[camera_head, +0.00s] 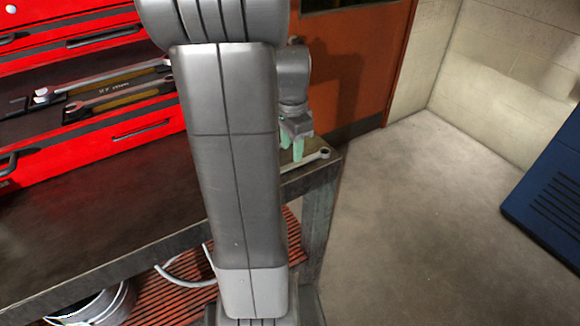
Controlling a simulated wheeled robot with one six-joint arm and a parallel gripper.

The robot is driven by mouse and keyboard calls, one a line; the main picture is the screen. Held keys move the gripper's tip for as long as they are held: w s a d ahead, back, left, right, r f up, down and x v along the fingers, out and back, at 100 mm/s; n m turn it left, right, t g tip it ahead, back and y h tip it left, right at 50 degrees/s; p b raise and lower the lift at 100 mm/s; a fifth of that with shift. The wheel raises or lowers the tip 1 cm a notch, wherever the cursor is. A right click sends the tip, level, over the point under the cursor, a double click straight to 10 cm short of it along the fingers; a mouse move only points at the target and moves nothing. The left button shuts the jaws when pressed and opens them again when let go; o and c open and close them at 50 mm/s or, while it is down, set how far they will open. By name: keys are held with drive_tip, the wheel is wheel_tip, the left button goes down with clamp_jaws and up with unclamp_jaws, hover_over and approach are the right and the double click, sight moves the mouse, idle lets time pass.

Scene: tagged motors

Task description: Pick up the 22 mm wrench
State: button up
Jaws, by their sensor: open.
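A silver wrench (308,160) lies on the dark workbench near its right end, and its ring end shows at the bench's edge. The rest of it is hidden behind my arm, and I cannot read a size on it. My gripper (291,150) points down just above the wrench, with green fingertips. It is open, and I cannot tell whether the fingers touch the wrench. More wrenches (120,95) lie in an open drawer of the red tool chest at the left; the lettering on one is too small to read.
The red tool chest (150,130) stands on the workbench (100,225). My arm hides the middle of the bench. A bucket (100,305) and white hose are below it. An orange door (370,60) is behind, a blue panel (550,190) at right. The floor between is clear.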

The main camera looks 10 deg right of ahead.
sight(290, 166)
drive_tip(key=shift+w+a+f, duration=0.1)
drive_tip(key=shift+f, duration=1.25)
drive_tip(key=shift+a+f, duration=0.1)
drive_tip(key=shift+f, duration=1.25)
clamp_jaws()
